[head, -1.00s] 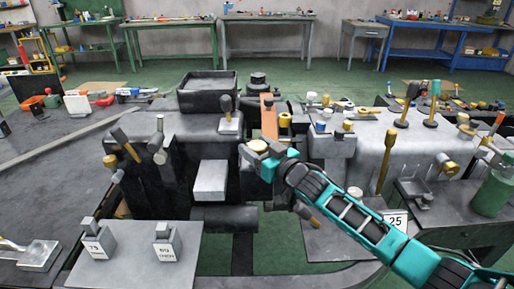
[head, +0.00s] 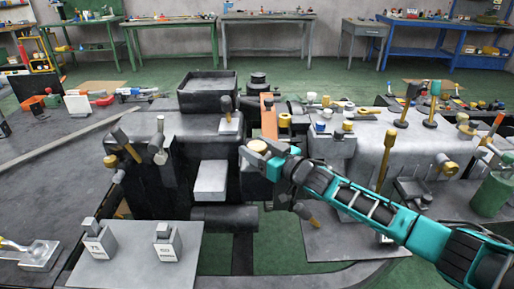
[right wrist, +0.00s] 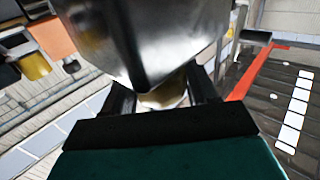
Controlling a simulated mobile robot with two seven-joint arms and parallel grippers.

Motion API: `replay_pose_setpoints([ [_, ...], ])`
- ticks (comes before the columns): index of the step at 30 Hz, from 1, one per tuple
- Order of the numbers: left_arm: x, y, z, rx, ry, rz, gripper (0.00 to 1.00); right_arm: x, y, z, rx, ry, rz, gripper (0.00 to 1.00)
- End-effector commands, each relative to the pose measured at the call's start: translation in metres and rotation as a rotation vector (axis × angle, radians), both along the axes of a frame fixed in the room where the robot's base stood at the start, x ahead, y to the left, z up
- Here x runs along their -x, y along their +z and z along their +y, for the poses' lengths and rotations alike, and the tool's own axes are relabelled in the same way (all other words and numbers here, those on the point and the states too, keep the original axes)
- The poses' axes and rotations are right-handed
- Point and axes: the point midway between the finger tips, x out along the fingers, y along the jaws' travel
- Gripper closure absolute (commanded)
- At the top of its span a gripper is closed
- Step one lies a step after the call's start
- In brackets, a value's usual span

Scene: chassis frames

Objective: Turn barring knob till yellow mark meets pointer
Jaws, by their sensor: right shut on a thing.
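My right gripper (head: 262,160) reaches in from the right to the front of the dark machine in the middle of the head view. In the right wrist view the two dark fingers close around a brass part (right wrist: 165,93) below a large shiny metal body (right wrist: 145,40). I cannot make out the yellow mark or the pointer in either view; the gripper may hide them. My left gripper is not in view.
A black tray (head: 206,83) sits on top of the machine. Brass-ended levers (head: 127,145) stand at its left, and a tall brass-handled lever (head: 386,160) at its right. A grey plate (head: 130,262) with two small labelled blocks lies in front. A green bottle (head: 492,195) stands far right.

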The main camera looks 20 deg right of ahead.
Motion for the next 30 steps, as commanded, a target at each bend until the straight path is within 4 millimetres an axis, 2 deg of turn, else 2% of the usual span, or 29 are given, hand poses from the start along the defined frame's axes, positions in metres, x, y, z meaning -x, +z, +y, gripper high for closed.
replay_pose_setpoints([
  [5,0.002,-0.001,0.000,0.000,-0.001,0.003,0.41,0.000,0.001,0.002,-0.002,0.002,-0.001,0.72],
  [6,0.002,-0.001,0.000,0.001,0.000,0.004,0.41,0.000,0.001,0.002,-0.003,0.002,-0.001,0.38],
  [11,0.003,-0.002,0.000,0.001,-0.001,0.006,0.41,0.000,0.000,0.001,-0.001,0.001,0.000,0.23],
  [22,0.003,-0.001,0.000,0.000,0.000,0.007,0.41,0.006,-0.001,-0.003,-0.001,-0.002,0.003,0.21],
  [26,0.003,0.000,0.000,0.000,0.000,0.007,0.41,0.021,-0.001,-0.012,0.000,-0.001,0.004,0.21],
  [30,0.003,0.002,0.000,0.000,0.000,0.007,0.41,0.046,-0.001,-0.025,0.001,-0.001,0.003,0.21],
])
